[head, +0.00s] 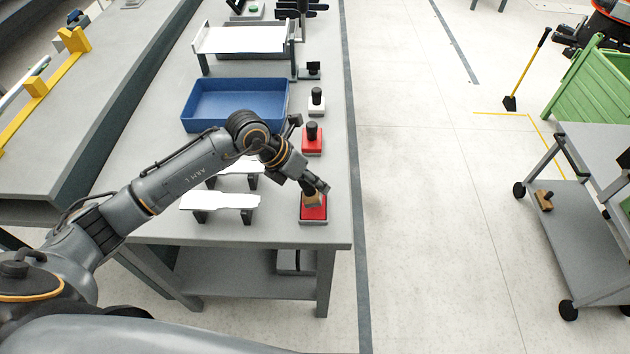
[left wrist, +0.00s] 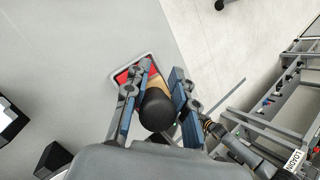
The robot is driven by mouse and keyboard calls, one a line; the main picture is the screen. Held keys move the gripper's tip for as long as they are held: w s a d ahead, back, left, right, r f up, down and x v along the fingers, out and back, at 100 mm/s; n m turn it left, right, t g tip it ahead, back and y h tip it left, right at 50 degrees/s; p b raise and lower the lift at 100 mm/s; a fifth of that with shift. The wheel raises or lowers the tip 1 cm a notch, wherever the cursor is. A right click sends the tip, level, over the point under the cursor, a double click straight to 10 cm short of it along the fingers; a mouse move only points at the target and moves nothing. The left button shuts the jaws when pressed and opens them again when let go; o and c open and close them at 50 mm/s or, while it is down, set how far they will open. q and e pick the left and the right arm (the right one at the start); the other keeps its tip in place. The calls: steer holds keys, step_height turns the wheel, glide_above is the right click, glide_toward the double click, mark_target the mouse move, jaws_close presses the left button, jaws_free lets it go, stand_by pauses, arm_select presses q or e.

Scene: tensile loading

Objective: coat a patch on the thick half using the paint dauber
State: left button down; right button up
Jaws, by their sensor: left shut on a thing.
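My left gripper (head: 316,192) is shut on the paint dauber at the front right of the table. The dauber's tan body (head: 311,201) stands over a red paint pad (head: 313,213); I cannot tell whether it touches the paint. In the left wrist view the dauber's black round knob (left wrist: 158,109) is between the two fingers, with the red pad (left wrist: 128,73) partly hidden beyond. A pale, flat specimen (head: 220,201) lies on dark supports left of the pad. Another pale piece (head: 238,168) lies behind it, partly hidden by my arm. My right gripper is not in view.
Behind the pad stand a black-knobbed item on a red base (head: 312,140) and one on a white base (head: 316,102). A blue bin (head: 236,100) and a white-topped stand (head: 246,39) are farther back. A grey cart (head: 570,235) stands right across open floor.

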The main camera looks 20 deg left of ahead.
arm_select(q)
steer(key=shift+f+b, duration=0.55)
stand_by(1.5)
steer(key=shift+r, duration=0.1)
steer(key=shift+r+p, duration=2.3)
steer(key=shift+r, duration=1.15)
